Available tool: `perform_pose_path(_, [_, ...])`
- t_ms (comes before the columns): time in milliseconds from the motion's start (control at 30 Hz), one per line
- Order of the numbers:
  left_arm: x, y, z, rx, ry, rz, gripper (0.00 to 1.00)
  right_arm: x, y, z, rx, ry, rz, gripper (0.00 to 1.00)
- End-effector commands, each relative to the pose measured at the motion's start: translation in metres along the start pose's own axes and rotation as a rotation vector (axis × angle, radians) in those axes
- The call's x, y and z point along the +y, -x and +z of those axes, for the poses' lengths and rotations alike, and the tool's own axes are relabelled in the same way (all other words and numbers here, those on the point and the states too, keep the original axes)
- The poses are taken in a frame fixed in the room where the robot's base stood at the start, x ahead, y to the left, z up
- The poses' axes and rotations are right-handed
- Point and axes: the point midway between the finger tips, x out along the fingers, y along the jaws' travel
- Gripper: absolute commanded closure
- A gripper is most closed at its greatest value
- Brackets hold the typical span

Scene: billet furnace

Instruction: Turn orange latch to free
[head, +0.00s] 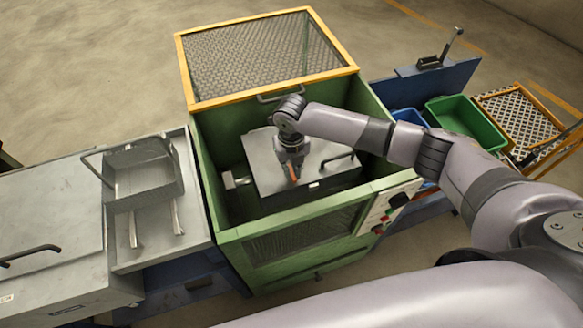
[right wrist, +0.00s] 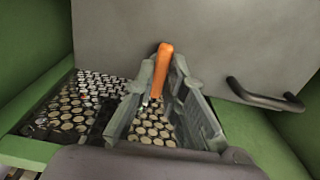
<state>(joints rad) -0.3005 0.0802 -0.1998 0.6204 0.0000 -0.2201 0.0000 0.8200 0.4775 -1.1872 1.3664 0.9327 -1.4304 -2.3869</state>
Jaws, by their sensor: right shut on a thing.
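The orange latch (head: 293,173) is on the grey lid (head: 265,165) inside the green furnace box. In the right wrist view the latch (right wrist: 163,68) is a short orange bar standing between the two finger pads. My right gripper (head: 291,158) reaches down over the lid and is shut on the latch; in the right wrist view the gripper (right wrist: 168,85) has a finger on each side of it. The latch's lower end is partly hidden by the fingers. My left gripper is in neither view.
The yellow-framed mesh cover (head: 262,55) stands raised behind the box. A black handle (head: 338,160) sits on the lid's right. A grey basket (head: 143,175) stands on the left bench; blue and green bins (head: 465,122) are at right. Round metal ends (right wrist: 75,105) show below the gripper.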

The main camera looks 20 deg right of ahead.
Motion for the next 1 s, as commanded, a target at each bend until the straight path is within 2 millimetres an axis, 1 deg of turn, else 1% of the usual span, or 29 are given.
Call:
perform_pose_path(67, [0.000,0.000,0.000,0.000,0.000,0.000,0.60,0.000,0.001,0.001,-0.002,0.002,0.000,1.00])
perform_pose_path(100, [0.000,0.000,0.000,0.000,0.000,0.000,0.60,0.000,0.001,0.001,-0.002,0.003,0.000,0.86])
perform_pose_path(367, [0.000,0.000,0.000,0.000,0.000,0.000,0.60,0.000,0.000,0.000,-0.001,0.001,0.000,0.68])
perform_pose_path(633, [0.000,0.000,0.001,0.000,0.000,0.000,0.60,0.000,0.000,0.000,0.000,0.000,0.000,0.68])
perform_pose_path(733, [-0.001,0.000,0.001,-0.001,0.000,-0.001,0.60,0.000,0.005,0.001,-0.002,0.000,0.001,0.68])
perform_pose_path(867, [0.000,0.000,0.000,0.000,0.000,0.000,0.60,0.000,0.024,0.001,-0.004,0.001,0.001,0.68])
perform_pose_path(1000, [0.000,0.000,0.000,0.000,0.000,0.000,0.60,0.000,0.054,0.002,-0.005,0.001,0.001,0.68])
